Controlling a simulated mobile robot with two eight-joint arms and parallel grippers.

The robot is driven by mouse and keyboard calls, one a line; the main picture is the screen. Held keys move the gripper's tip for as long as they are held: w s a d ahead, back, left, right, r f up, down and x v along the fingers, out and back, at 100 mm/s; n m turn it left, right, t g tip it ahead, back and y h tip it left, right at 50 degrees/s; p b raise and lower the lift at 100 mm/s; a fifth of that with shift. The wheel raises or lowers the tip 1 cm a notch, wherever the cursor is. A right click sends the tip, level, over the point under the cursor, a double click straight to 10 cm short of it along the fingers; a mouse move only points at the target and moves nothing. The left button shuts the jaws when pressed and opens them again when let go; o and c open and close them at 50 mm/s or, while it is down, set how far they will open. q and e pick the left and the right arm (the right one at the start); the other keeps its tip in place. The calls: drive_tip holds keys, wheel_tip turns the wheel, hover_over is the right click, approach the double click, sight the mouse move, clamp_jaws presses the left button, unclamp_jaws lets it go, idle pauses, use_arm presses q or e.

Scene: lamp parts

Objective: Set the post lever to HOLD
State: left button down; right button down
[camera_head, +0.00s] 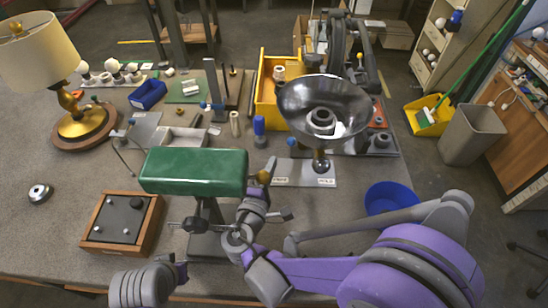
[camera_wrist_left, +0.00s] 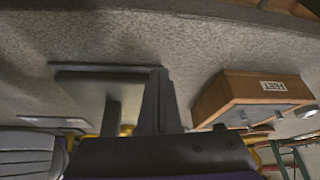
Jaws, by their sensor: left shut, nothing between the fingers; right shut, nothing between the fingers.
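My right gripper (camera_head: 267,168) is shut and empty, just left of the plate and beside the green block (camera_head: 195,171). Whether it touches anything is unclear. My left gripper (camera_wrist_left: 158,100) is shut and empty in the left wrist view, between a dark stand base and a wooden box; in the head view it is low at left.
The green block tops a dark stand near the front edge. A wooden box (camera_head: 121,222) with a dark top lies left of it. A lamp (camera_head: 85,120) stands far left. A yellow bin (camera_head: 265,98) stands behind the shade, a blue bowl (camera_head: 390,197) right of the plate.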

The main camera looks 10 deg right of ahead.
use_arm(q)
drive_tip(key=shift+w+r+p, duration=0.1)
drive_tip(key=shift+r+p, duration=0.3)
drive_tip(key=shift+r, duration=0.1)
use_arm(e)
drive_tip(key=x, duration=0.8)
drive_tip(key=shift+w, duration=0.25)
drive_tip(key=shift+s+d, duration=0.1)
drive_tip(key=shift+d, duration=0.1)
